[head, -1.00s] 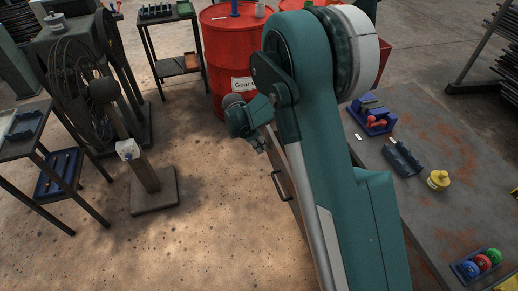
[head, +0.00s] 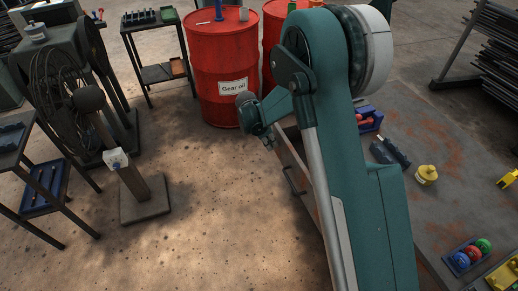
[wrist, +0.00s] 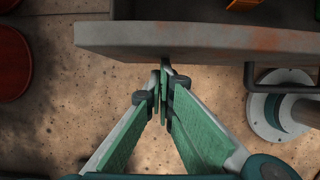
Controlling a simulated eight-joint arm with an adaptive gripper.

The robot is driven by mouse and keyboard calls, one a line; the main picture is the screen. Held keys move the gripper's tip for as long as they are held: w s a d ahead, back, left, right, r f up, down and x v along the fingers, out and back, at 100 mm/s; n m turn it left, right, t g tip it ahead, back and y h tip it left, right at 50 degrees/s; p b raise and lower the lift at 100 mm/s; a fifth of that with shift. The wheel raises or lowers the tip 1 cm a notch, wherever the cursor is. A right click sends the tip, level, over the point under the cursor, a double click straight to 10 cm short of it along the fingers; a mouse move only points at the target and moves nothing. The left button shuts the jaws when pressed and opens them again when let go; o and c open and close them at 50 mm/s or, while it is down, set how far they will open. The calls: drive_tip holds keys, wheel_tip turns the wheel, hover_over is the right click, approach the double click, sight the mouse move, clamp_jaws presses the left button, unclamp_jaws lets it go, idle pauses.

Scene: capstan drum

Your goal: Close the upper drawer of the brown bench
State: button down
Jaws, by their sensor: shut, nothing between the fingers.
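The brown bench (head: 465,205) is at the right in the head view, its grey top marked with rust patches. The drawer front (head: 287,158) shows at its left side, partly hidden by my arm, with a dark handle (head: 291,181). In the wrist view the top edge of the drawer front (wrist: 190,39) crosses the picture, with the dark drawer box behind it and the handle (wrist: 250,75) at right. The drawer appears to stand open. My gripper (wrist: 164,72) is shut and empty, its tips at the drawer front, left of the handle; contact is unclear. It also shows in the head view (head: 268,143).
Red oil drums (head: 222,70) stand beyond the gripper. A post on a square base (head: 145,200) stands on the floor at left. Trays, a yellow object (head: 427,175) and colored balls (head: 467,257) lie on the bench. Floor left of the drawer is clear.

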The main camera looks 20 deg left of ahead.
drive_tip(key=w+d, duration=1.3)
drive_tip(key=shift+w+d, duration=0.4)
drive_tip(key=shift+w+d+r, duration=0.1)
drive_tip(key=shift+d, duration=0.05)
drive_tip(key=shift+s+a, duration=0.3)
drive_tip(key=shift+a, duration=0.05)
drive_tip(key=shift+s+a+b, duration=0.3)
drive_tip(key=shift+s+a, duration=0.95)
drive_tip(key=p+v, duration=0.2)
drive_tip(key=v, duration=0.8)
drive_tip(key=shift+a, duration=0.2)
drive_tip(key=shift+s, duration=0.15)
